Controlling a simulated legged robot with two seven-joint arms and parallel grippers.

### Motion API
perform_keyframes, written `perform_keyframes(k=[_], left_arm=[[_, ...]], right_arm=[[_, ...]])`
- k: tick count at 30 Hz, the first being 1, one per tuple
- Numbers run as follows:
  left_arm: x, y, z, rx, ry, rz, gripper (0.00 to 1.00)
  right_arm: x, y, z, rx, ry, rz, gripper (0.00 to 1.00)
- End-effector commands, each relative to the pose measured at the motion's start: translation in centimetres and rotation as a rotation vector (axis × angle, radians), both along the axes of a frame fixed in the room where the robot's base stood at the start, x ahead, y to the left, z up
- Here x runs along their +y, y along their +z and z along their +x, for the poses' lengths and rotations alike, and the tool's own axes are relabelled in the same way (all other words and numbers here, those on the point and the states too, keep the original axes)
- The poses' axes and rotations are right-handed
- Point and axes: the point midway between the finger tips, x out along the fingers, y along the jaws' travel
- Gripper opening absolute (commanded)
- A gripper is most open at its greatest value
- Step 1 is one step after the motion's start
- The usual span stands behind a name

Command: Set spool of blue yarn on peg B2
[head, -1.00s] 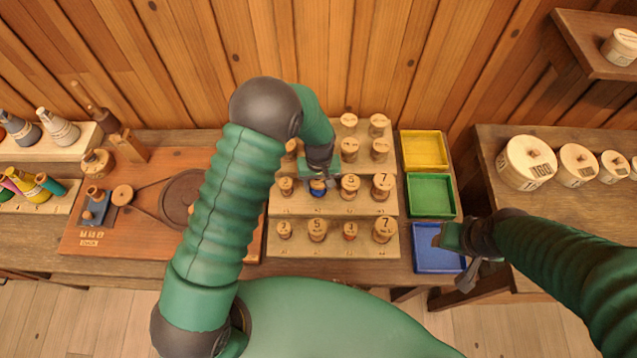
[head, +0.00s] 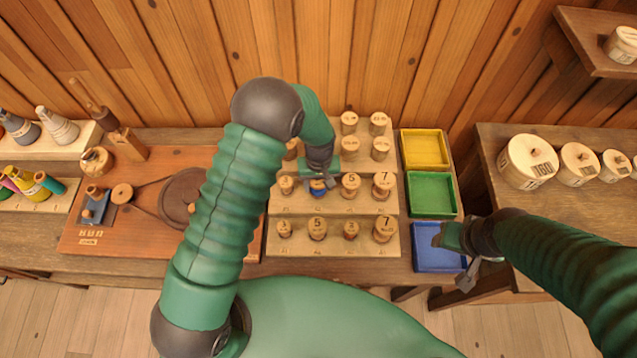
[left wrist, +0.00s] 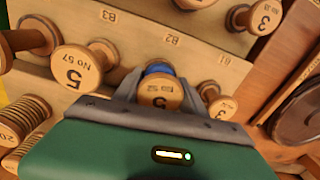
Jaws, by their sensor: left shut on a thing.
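The spool of blue yarn (head: 318,190) is at the second place from the left in the middle row of the stepped peg rack (head: 345,250). My left gripper (head: 319,179) is shut on it. In the left wrist view the spool (left wrist: 160,90) shows its wooden end with a 5 and a band of blue yarn between the fingers. The B2 label (left wrist: 172,40) is on the board just beyond it. The peg is hidden, so I cannot tell whether the spool is seated on it. My right gripper (head: 468,273) is by the blue tray, its fingers unclear.
Other spools stand close on both sides, such as one marked 5 (head: 350,185) and a small one (head: 286,185). Yellow (head: 425,150), green (head: 432,195) and blue (head: 438,250) trays are right of the rack. A wooden board with a wheel (head: 180,198) is left.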

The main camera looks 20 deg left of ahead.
Motion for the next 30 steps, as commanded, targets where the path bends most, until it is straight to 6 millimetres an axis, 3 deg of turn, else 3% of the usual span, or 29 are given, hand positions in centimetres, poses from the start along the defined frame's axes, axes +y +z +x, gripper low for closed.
perform_keyframes(k=[2,3,5,15,30], left_arm=[[0.0,-0.2,0.0,0.000,0.000,0.000,0.10],[0.0,-0.3,0.0,0.000,0.000,0.000,0.51],[0.0,-0.2,0.0,0.000,0.000,0.000,0.58],[0.0,0.1,0.0,0.000,0.000,0.000,0.58],[0.0,4.9,0.0,0.000,0.000,0.001,0.58]], right_arm=[[0.0,-0.2,0.0,0.000,0.000,0.000,0.48],[0.0,-0.2,0.0,0.000,0.000,0.000,0.48],[0.0,-0.1,0.0,0.000,0.000,0.000,0.48],[0.0,0.1,0.0,0.000,0.000,0.000,0.48],[0.0,3.8,0.0,0.000,0.000,0.000,0.48]])
